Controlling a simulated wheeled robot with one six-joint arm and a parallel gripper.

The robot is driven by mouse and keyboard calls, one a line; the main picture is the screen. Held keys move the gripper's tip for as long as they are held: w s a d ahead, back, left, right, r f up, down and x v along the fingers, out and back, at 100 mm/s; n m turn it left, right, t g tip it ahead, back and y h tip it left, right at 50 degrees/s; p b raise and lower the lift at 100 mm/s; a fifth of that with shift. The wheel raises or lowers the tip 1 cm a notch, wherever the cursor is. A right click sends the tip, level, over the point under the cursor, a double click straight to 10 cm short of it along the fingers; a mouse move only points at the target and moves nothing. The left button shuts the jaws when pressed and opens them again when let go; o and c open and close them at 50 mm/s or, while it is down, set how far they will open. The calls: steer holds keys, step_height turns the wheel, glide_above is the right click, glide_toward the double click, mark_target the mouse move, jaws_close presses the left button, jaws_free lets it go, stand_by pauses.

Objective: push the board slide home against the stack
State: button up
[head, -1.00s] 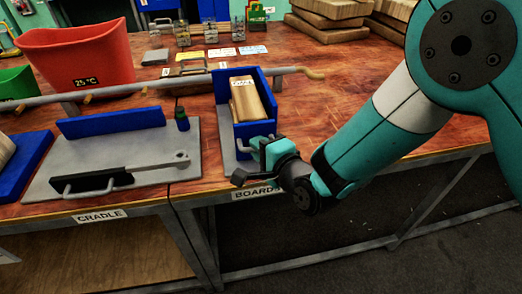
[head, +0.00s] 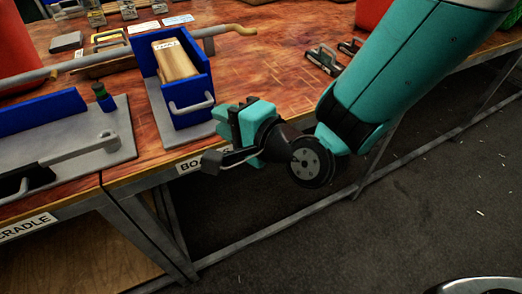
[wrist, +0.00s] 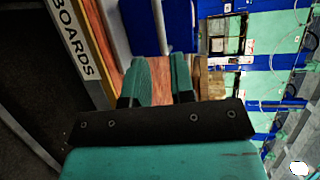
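The board slide is a blue front panel (head: 181,118) with a pale grey handle (head: 193,107) on a grey plate. Behind it, a labelled stack of tan boards (head: 176,62) lies between blue walls. I cannot tell whether the panel touches the stack. My gripper (head: 226,118) hangs to the right of the handle, at the table's front edge, apart from the handle in the head view. In the wrist view its two teal fingers (wrist: 162,75) stand apart with nothing between them. Blue panelling (wrist: 177,25) and a grey bar show beyond the fingertips.
A grey plate with a cradle and lever (head: 85,148) lies to the left. A long grey pipe (head: 100,57) crosses behind the board holder. Metal-handled pieces (head: 325,60) lie to the right on the table. The BOARDS label (wrist: 73,35) is on the table edge.

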steer(key=b+v, duration=0.8)
steer(key=b, duration=0.3)
steer(key=shift+s+d, duration=0.1)
